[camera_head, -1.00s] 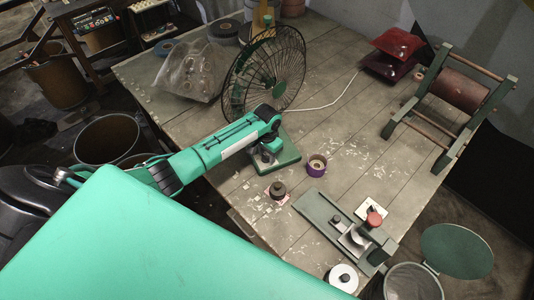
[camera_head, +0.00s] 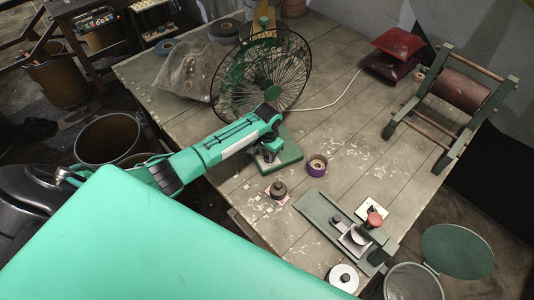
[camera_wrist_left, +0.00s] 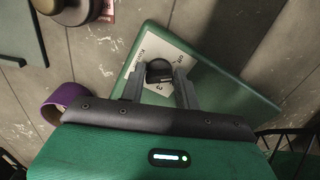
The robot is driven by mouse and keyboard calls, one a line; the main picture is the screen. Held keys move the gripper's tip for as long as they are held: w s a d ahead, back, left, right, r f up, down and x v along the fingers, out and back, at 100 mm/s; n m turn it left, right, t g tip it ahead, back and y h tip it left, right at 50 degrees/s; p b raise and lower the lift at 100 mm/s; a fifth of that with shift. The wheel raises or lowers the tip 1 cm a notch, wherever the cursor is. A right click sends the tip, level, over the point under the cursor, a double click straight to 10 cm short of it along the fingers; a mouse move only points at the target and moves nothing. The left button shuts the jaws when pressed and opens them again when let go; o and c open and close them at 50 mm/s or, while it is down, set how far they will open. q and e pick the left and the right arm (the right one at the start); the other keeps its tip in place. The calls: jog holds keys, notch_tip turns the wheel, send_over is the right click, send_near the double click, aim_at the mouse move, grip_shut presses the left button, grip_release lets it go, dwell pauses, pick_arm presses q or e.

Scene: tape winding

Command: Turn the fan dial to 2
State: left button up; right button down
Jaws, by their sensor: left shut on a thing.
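The green fan (camera_head: 262,75) stands on the table with its round wire cage upright. Its green base (camera_head: 290,150) has a white label plate (camera_wrist_left: 140,66) with printed marks, a "3" among them, and a black dial (camera_wrist_left: 158,70). My left gripper (camera_head: 268,157) reaches down over the base. In the left wrist view, its two fingers (camera_wrist_left: 161,90) are shut on the dial, one on each side. The number the dial points to cannot be read. My right gripper is not in view.
A purple tape roll (camera_head: 317,165) and a dark round piece (camera_head: 278,189) lie near the fan base. A green tape holder (camera_head: 345,232) is at the front right. A clear bag (camera_head: 184,72) lies left of the fan. The table's right middle is mostly clear.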

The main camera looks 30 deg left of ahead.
pick_arm(q)
jog(key=shift+d, duration=0.1)
dwell(0.4)
jog(key=o, duration=0.9)
jog(key=shift+o, duration=0.2)
jog(key=shift+r, duration=0.1)
notch_tip(320, 180, up, 14)
jog(key=b, duration=0.3)
